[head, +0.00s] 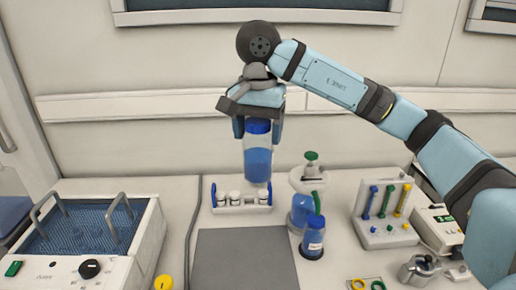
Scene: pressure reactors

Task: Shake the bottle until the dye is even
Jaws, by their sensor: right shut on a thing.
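A clear bottle (258,158) with a blue cap hangs upright from my right gripper (258,120) in the head view. The gripper is shut on it near the cap, and the fingers partly hide the top. Blue liquid fills the lower part of the bottle, and a paler band lies above it. From this far I cannot tell how even the dye is. The bottle is in the air, above or in front of a small white rack. My left gripper is not in view.
The white rack (226,208) holds several small white-capped vials. A grey mat (245,258) lies bare in front. A blue-lined bath (78,228) stands at left. Blue-filled vessels (303,210) and a rack of coloured tubes (384,214) stand at right.

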